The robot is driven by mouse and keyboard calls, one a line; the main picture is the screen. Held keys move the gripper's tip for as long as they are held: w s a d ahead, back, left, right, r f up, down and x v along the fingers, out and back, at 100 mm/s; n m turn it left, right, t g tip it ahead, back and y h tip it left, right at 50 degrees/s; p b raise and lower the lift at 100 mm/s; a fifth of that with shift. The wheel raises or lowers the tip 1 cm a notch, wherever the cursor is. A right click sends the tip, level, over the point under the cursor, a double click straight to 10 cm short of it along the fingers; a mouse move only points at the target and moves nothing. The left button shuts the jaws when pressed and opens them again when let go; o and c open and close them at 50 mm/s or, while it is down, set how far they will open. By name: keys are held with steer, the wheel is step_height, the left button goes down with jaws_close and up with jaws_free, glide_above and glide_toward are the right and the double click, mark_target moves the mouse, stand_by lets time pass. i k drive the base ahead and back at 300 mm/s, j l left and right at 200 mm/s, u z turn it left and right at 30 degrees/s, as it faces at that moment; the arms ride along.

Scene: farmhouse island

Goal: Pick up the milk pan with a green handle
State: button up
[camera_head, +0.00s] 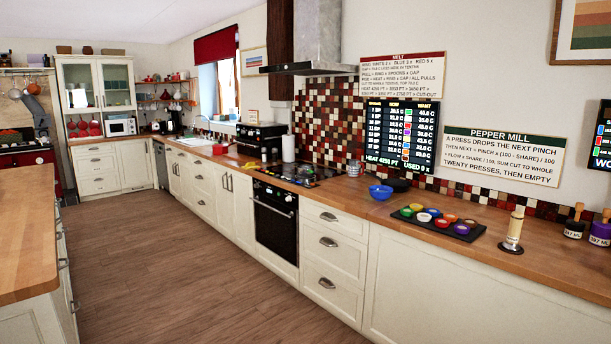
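I cannot make out a milk pan with a green handle for certain. My gripper is not in view.
The long wooden counter (475,212) runs along the right wall. It bears a black tray (459,233) of coloured bowls, a brass-and-white stand (513,232) and jars (574,228). A wooden-topped island (25,240) stands at left. The floor (180,275) between is clear.

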mark_target(303, 171)
steer(key=i+j+u, duration=0.3)
steer(key=i+u, duration=0.15)
steer(key=i, duration=0.3)
steer(key=i+u, duration=0.45)
steer(key=i, duration=0.25)
steer(key=i+j, duration=0.1)
steer(key=i, duration=2.95)
steer(key=i+z, duration=0.35)
steer(key=i+j+z, duration=0.3)
steer(key=i, duration=0.2)
steer(key=i+j+z, duration=0.15)
steer(key=i+z, duration=0.4)
steer(key=z, duration=0.2)
steer(key=i+j+z, duration=0.15)
steer(key=z, duration=0.25)
steer(key=i+j+z, duration=0.15)
steer(key=z, duration=0.25)
steer(key=i+j+z, duration=0.15)
steer(key=z, duration=0.25)
steer(key=i+j+z, duration=0.15)
steer(key=z, duration=0.15)
steer(key=i+j+z, duration=0.1)
steer(key=j+z, duration=0.2)
